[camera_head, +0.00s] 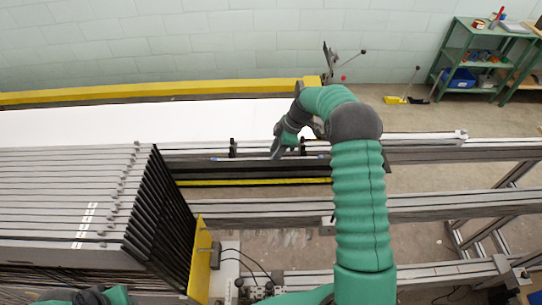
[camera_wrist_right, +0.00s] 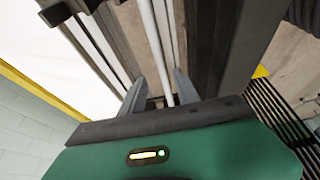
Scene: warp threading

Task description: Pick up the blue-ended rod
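The rod (camera_head: 240,158) is thin and pale with a blue left end, and lies along a dark rail of the frame. In the right wrist view the rod (camera_wrist_right: 153,35) runs as a white bar between the two fingers. My right gripper (camera_head: 277,152) reaches down over the rod's middle; in its wrist view (camera_wrist_right: 160,77) the fingers are apart, with a gap visible on each side of the rod. Part of my left arm shows at the bottom left edge in the head view, but no fingers of it are visible.
Two small black holders (camera_head: 233,148) stand along the rail near the rod. A stack of grey-and-black frames (camera_head: 75,205) fills the left. White sheet (camera_head: 130,122) lies behind. Long metal beams (camera_head: 430,207) cross to the right. A green shelf (camera_head: 480,60) stands far back right.

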